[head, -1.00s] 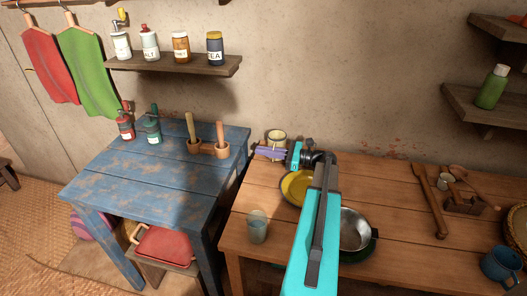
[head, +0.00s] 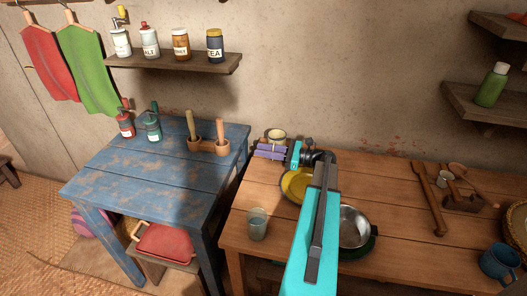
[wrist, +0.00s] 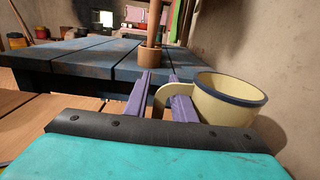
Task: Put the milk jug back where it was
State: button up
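The milk jug, cream with a dark blue rim, (head: 277,134) stands at the back left of the wooden table, close to the wall. In the wrist view the jug (wrist: 228,103) is just right of my fingers, upright, its handle reaching into the gap between them. My gripper (head: 258,150) has two purple fingers. In the wrist view my gripper (wrist: 160,77) shows the fingers apart, the right one close to the handle; I cannot tell if they touch. The jug's base is hidden behind my gripper.
A yellow plate (head: 295,186), a steel pan (head: 354,228) and a glass (head: 257,224) are on the wooden table (head: 400,262) near my arm. The blue table (head: 140,185) with a wooden mortar set (head: 208,147) lies to the left. The wall is close behind the jug.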

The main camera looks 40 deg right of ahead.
jog(key=shift+s+f+b, duration=0.1)
jog(key=shift+b, duration=0.45)
jog(key=b+v, duration=0.1)
jog(key=v, duration=1.1)
jog(key=shift+s+d+b, duration=0.25)
jog(key=shift+b, duration=0.15)
jog(key=shift+s+d, duration=0.25)
jog(key=shift+s, duration=0.15)
